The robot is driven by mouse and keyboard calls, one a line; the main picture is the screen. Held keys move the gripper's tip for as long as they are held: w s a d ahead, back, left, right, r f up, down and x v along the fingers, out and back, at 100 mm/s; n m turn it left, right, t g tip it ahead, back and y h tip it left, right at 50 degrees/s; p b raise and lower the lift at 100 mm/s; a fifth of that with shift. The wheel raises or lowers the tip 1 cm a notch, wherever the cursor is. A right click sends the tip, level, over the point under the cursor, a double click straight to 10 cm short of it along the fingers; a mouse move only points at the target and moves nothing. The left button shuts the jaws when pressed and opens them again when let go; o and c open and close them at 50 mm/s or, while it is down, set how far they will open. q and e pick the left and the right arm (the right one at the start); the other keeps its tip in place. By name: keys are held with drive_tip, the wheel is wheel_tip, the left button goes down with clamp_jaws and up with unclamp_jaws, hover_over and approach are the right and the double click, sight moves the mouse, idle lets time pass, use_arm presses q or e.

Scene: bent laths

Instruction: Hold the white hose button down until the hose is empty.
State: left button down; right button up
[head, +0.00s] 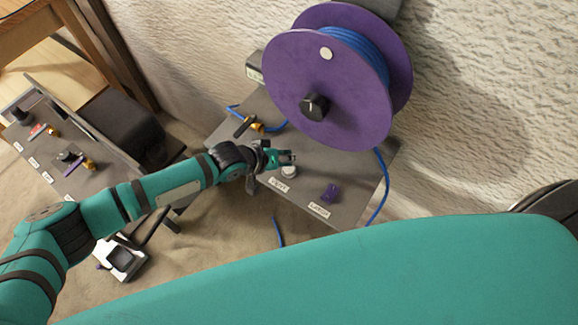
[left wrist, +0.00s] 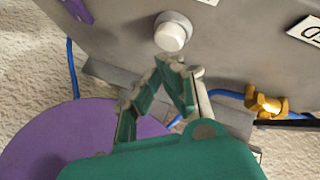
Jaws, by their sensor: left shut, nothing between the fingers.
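The white button (head: 289,172) is a short round knob on the grey panel (head: 235,141), behind a small white label (head: 279,185). It also shows in the left wrist view (left wrist: 172,36), standing up from the panel. My left gripper (head: 291,157) is shut and empty, its fingertips close to the button. In the left wrist view the fingertips (left wrist: 175,62) appear just short of the button; I cannot tell whether they touch it. The blue hose (head: 379,185) is wound on a purple reel (head: 282,85) and runs down past the panel. My right gripper is out of view.
A brass valve with a dark handle (head: 250,125) sits behind the left gripper. A purple clip (head: 330,193) stands right of the button. A side bench (head: 105,187) with small fittings is at left. My large teal arm link fills the front.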

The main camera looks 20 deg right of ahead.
use_arm(q)
drive_tip(key=shift+f, duration=0.35)
drive_tip(key=shift+f+b, duration=0.55)
drive_tip(key=shift+f, duration=0.05)
idle(0.5)
drive_tip(key=shift+r, duration=0.1)
idle(2.8)
drive_tip(key=shift+r+p, duration=0.9)
drive_tip(key=shift+r, duration=0.1)
wheel_tip(320, 180, up, 5)
drive_tip(key=p, duration=0.4)
drive_tip(key=shift+p, duration=0.35)
